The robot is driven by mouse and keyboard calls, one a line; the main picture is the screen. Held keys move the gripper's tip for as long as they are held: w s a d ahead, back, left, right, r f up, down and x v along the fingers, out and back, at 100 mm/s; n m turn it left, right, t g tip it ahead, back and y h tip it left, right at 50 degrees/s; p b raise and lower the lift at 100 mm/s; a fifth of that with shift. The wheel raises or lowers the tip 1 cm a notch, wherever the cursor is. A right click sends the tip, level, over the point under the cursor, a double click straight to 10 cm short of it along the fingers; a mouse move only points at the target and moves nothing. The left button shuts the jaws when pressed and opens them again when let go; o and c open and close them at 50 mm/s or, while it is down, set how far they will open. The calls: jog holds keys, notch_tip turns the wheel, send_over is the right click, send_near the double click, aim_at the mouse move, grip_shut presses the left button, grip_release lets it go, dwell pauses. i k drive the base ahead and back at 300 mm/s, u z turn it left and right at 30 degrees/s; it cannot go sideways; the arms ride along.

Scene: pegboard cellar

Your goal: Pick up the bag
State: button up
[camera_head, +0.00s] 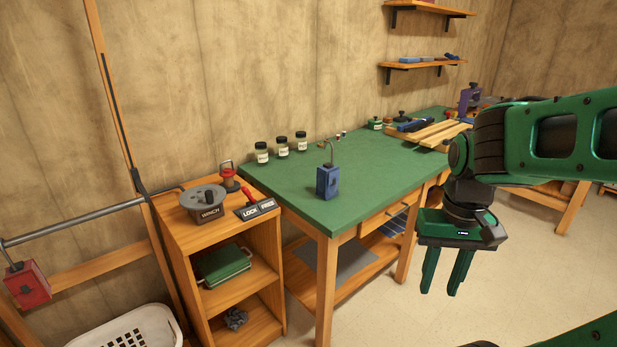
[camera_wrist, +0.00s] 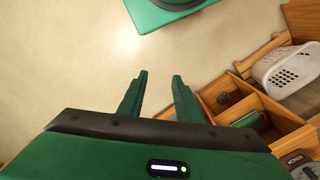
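No thing is plainly a bag. A small blue block-like thing (camera_head: 328,182) with a thin hooked wire on top stands upright on the green-topped workbench (camera_head: 300,199). A similar red thing (camera_head: 28,285) hangs from a grey rail at the far left. A crumpled grey-blue thing (camera_head: 235,318) lies on the cabinet's bottom shelf; it also shows in the wrist view (camera_wrist: 223,98). My gripper (camera_head: 440,291) is open and empty, pointing down over the floor right of the workbench. In the wrist view its fingers (camera_wrist: 159,76) are apart with only floor between them.
A wooden cabinet (camera_head: 283,285) adjoins the workbench's left side, with a winch (camera_head: 206,203) and a lever on top. A white basket (camera_head: 125,330) stands left of it. Several jars line the bench's back. The pale floor (camera_head: 500,285) at right is clear.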

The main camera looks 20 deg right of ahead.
aim_at(328, 175)
jog(key=i, duration=0.9)
jog(key=z, duration=0.1)
